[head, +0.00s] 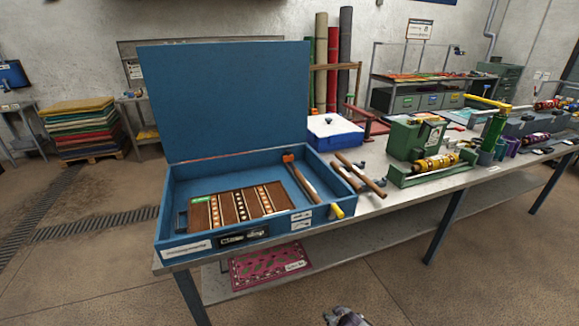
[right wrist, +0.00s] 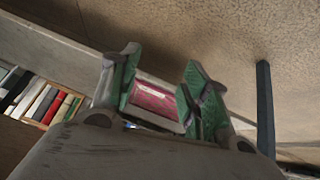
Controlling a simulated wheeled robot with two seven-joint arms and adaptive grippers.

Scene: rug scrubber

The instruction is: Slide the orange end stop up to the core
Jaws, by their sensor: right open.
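A small orange piece (head: 288,158) sits at the far end of a slim rod (head: 303,182) inside the open blue case; it looks like the end stop. My right gripper (head: 345,317) is at the bottom edge of the head view, low in front of the table and well away from the case. In the right wrist view its green-padded fingers (right wrist: 160,82) are apart and empty. My left gripper is not in view.
The blue case (head: 178,245) stands on the table's left end with its lid up behind. A brown striped rug (head: 238,207) lies inside. Loose brown rods (head: 362,175) and a green machine (head: 410,140) stand to the right. A pink rug (head: 270,265) lies on the lower shelf.

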